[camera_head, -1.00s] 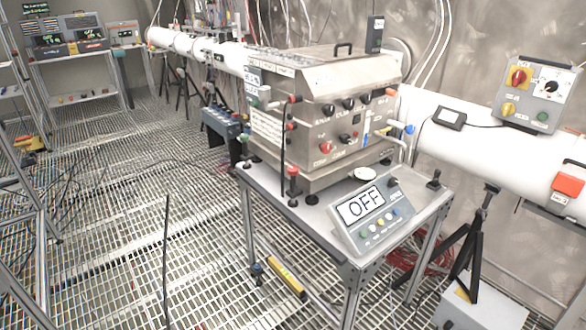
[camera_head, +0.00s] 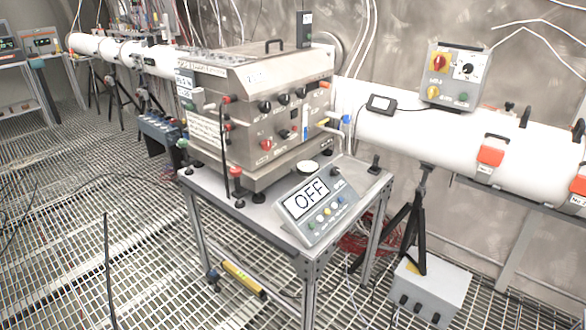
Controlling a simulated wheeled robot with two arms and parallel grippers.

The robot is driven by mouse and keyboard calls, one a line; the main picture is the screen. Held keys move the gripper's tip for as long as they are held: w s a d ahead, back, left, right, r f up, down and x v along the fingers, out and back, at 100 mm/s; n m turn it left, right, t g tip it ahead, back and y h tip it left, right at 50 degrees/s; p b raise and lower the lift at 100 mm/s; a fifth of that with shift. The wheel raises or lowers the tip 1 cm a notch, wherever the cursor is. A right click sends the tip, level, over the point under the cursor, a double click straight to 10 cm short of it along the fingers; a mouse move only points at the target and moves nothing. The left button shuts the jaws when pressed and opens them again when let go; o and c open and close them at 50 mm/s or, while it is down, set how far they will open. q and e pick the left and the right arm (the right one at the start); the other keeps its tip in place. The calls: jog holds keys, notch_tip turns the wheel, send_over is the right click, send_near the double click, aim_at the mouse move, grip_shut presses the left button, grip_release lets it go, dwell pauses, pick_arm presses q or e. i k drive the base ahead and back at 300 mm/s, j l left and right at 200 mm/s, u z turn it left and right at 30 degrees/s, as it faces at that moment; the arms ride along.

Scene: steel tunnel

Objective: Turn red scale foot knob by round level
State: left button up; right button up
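A scale stands on a metal table (camera_head: 262,232), with a grey display unit (camera_head: 316,205) at the front that reads OFF. A red knob on a black post (camera_head: 236,173) stands at the table's left front, beside the large steel box (camera_head: 285,95); it looks like a scale foot knob. A small round pale disc (camera_head: 308,167), possibly the round level, lies behind the display. Its bubble is too small to read. A greenish knob (camera_head: 183,144) shows at the box's left corner. Neither of my grippers is in view.
A yellow spirit level (camera_head: 243,279) lies low by the table's legs. A black tripod (camera_head: 409,220) and a grey box (camera_head: 430,290) stand to the right, under a white pipe (camera_head: 400,125). The grated floor at front left is mostly open, with cables.

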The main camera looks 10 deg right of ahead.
aim_at(236, 171)
jog(key=i+j+u, duration=0.25)
jog(key=i+j, duration=0.2)
jog(key=i+j+u, duration=0.25)
jog(key=i+j, duration=0.2)
